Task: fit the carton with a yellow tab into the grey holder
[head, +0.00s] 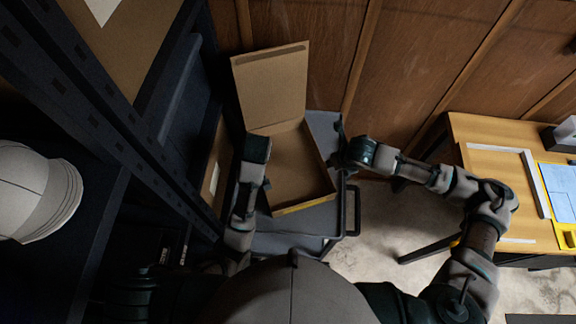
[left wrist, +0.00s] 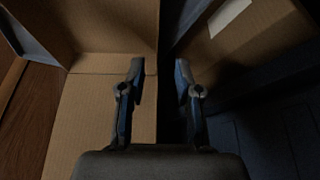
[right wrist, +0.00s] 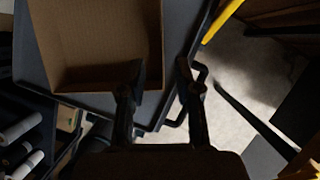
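An open brown carton (head: 300,165) sits on a grey cart (head: 325,125), its lid raised at the back. A yellow strip (head: 305,204) runs along its near edge. My left gripper (left wrist: 158,68) is open, its fingers on either side of a carton side edge (left wrist: 150,110). My right gripper (right wrist: 160,66) is open, with the opposite carton wall (right wrist: 155,30) between its fingers. Neither gripper is clearly closed on cardboard. In the head view the fingertips are mostly hidden. I cannot tell which thing is the grey holder.
A dark shelf rack (head: 120,120) stands close on the left, with a white cap (head: 35,190) on it. A wooden table (head: 490,135) at the right holds papers and a dark grey box (head: 556,138). Pale floor (head: 385,225) lies between cart and table. A wood-panelled wall is behind.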

